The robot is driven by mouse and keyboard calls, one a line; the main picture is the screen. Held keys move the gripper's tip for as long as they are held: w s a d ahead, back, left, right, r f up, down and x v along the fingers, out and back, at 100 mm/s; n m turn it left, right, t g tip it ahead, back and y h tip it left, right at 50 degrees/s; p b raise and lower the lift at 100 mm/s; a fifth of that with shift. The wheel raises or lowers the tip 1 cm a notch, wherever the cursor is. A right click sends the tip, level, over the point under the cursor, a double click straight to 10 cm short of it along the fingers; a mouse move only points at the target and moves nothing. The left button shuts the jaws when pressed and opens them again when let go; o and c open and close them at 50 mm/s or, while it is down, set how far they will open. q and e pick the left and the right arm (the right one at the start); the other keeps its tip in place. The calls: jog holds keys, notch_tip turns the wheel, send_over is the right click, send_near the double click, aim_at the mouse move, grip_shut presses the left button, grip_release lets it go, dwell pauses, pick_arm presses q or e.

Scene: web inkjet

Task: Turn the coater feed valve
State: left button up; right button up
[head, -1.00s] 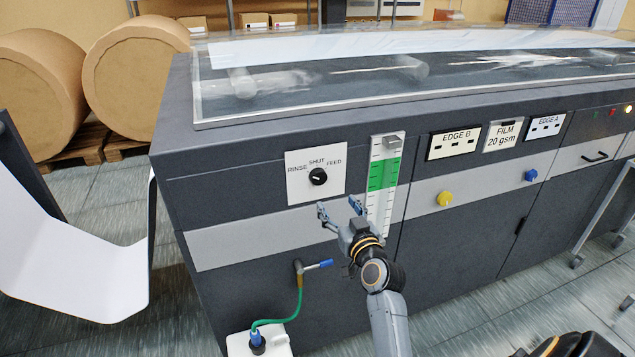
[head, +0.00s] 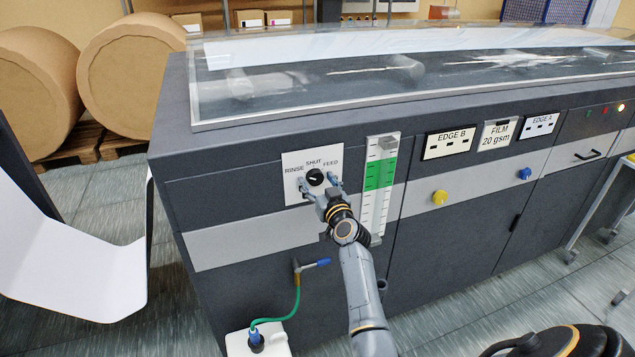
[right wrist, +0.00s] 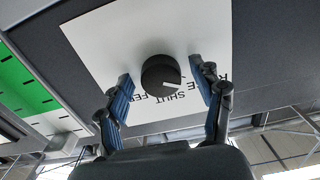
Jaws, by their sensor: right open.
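The coater feed valve is a round black knob (head: 315,177) with a white pointer line, on a white plate (head: 296,160) marked RINSE, SHUT and FEED. My right gripper (head: 318,184) is open, with one finger on each side of the knob. In the right wrist view the gripper (right wrist: 161,73) shows small gaps to the knob on both sides. My left gripper is not in view.
A green level gauge (head: 379,175) stands just right of the plate. Below is a blue-handled tap (head: 315,263) with a green hose to a white canister (head: 273,343). A yellow knob (head: 439,197) and a blue knob (head: 524,174) are further right. Large brown rolls (head: 125,75) stand behind left.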

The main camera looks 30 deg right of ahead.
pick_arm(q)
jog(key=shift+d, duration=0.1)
pick_arm(e)
jog(key=c, duration=1.1)
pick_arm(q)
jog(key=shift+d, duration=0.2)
pick_arm(e)
jog(key=shift+c, duration=0.2)
jog(key=shift+m, duration=0.3)
jog(key=m, duration=0.5)
jog(key=shift+r+m+p, duration=0.1)
jog(key=shift+m+p, duration=0.2)
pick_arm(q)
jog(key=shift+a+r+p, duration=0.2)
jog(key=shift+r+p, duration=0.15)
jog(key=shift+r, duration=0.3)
pick_arm(e)
jog(key=m, duration=0.5)
jog(key=shift+a, duration=0.1)
jog(key=shift+m, duration=0.4)
jog(key=o, duration=1.1)
